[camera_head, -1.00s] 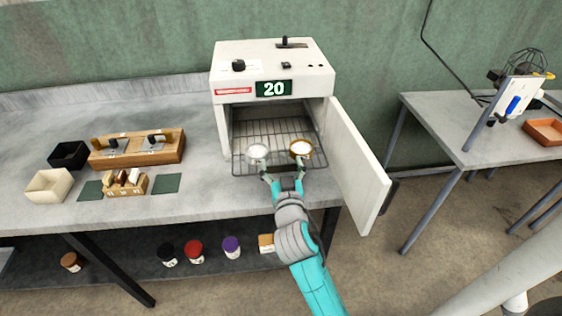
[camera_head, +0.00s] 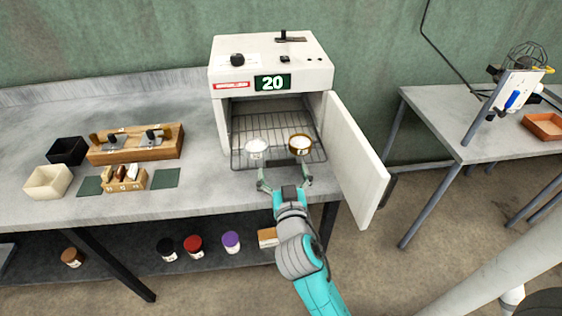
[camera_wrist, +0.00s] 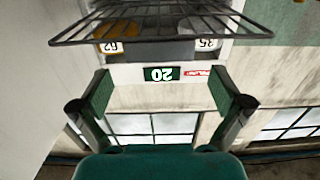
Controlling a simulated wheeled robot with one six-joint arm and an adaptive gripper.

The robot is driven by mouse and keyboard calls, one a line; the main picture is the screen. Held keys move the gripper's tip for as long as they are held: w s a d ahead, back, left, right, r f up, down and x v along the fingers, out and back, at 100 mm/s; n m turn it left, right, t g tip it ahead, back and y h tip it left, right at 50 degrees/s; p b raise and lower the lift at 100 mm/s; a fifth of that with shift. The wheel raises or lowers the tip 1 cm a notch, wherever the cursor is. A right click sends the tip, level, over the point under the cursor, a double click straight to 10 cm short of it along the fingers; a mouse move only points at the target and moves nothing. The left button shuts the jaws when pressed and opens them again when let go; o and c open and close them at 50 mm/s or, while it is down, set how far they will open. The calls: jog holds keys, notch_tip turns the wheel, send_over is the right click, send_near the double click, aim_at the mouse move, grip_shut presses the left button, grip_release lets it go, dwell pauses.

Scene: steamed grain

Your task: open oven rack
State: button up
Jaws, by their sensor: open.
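The white oven (camera_head: 272,66) stands on the grey bench with its door (camera_head: 354,155) swung open to the right. Its wire rack (camera_head: 277,160) is slid partly out past the oven front. A white cup (camera_head: 256,148) and a brown-rimmed cup (camera_head: 300,144) stand at the rack's front. My gripper (camera_head: 284,182) is open and empty, just in front of the rack's front edge and apart from it. In the wrist view the rack's edge (camera_wrist: 160,40) crosses the top, and my open gripper (camera_wrist: 164,92) spans below it.
A wooden block with tools (camera_head: 136,144), a black box (camera_head: 67,151) and a cream box (camera_head: 49,182) lie on the bench at left. Several jars (camera_head: 194,246) sit on the shelf below. Another table (camera_head: 480,120) stands at right. The open door bounds the space right of my arm.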

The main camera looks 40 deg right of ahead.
jog(key=v, duration=0.7)
jog(key=shift+s+a, duration=0.15)
jog(key=shift+s, duration=0.1)
jog(key=s+a+f+n+y, duration=0.6)
jog(key=s+a+f+y, duration=0.15)
jog(key=s+f, duration=0.35)
jog(key=s+a+y, duration=0.1)
jog(key=s+a, duration=0.1)
jog(key=s, duration=0.6)
jog(key=s+a+r+y, duration=0.1)
jog(key=s+a, duration=0.1)
jog(key=s, duration=0.7)
jog(key=shift+a+n, duration=0.25)
jog(key=shift+n, duration=0.15)
